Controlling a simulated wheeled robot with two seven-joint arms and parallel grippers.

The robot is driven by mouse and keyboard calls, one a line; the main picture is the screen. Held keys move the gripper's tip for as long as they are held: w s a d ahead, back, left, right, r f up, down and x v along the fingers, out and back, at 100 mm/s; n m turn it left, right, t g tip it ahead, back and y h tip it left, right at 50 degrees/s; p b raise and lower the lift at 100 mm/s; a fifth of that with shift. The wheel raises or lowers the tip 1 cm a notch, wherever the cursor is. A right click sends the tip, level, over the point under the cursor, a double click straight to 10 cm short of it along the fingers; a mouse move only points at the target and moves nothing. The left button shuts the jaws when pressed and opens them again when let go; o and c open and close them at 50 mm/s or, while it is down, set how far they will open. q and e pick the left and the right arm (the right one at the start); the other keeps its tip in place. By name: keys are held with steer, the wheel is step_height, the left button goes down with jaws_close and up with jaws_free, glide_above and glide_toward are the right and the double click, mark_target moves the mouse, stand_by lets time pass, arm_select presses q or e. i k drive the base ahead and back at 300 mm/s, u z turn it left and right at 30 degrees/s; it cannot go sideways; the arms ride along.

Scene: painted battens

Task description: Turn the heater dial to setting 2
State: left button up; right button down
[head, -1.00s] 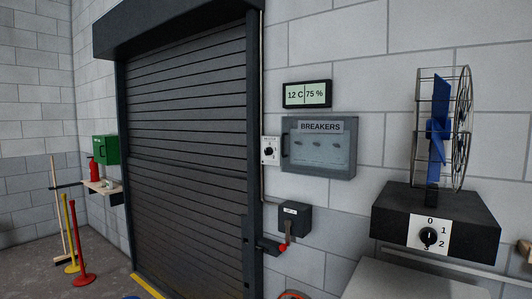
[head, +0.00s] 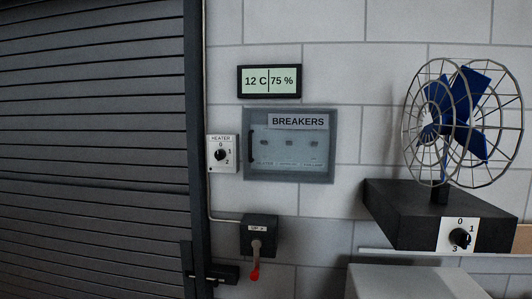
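The heater dial (head: 220,155) is a small black knob on a white plate (head: 221,167) headed HEATER. The plate is on the wall between the shutter door's frame and the breaker box. The marks 0, 1 and 2 run from the top down its right side. The knob's pointer is too small to read with certainty. Neither of my grippers shows in the head view.
A grey BREAKERS box (head: 290,174) is right of the plate, below a display (head: 269,81) reading 12 C, 75 %. A red-tipped lever switch (head: 258,237) is lower down. A caged fan (head: 444,216) with its own dial (head: 460,238) juts out at right.

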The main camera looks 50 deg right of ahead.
mark_target(221, 154)
steer(key=z, duration=0.85)
steer(key=i, duration=0.85)
steer(key=z, duration=0.9)
